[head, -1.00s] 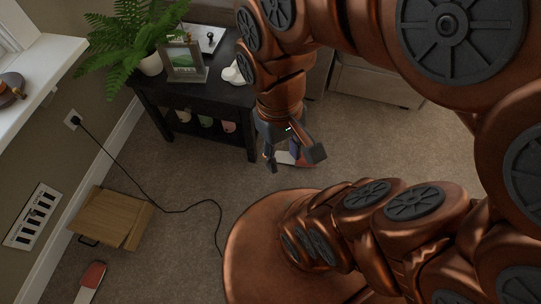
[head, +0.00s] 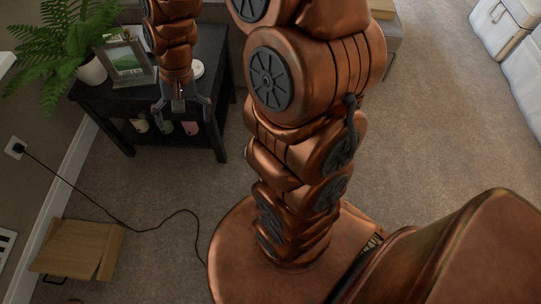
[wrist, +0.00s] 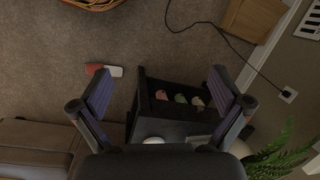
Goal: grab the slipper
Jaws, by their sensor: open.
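A red and white slipper-like item (wrist: 104,70) lies on the carpet in the wrist view, left of the black side table (wrist: 157,128). In the head view I do not see it; my arm may hide it. My gripper (head: 183,106) is open and empty in front of the black side table (head: 232,84) in the head view.
The table bears a potted fern (head: 50,65) and a picture frame (head: 126,63), with several coloured items on its lower shelf. A wooden box (head: 80,248) and a black cord (head: 130,228) lie near the left wall. Carpet at right (head: 450,130) is clear.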

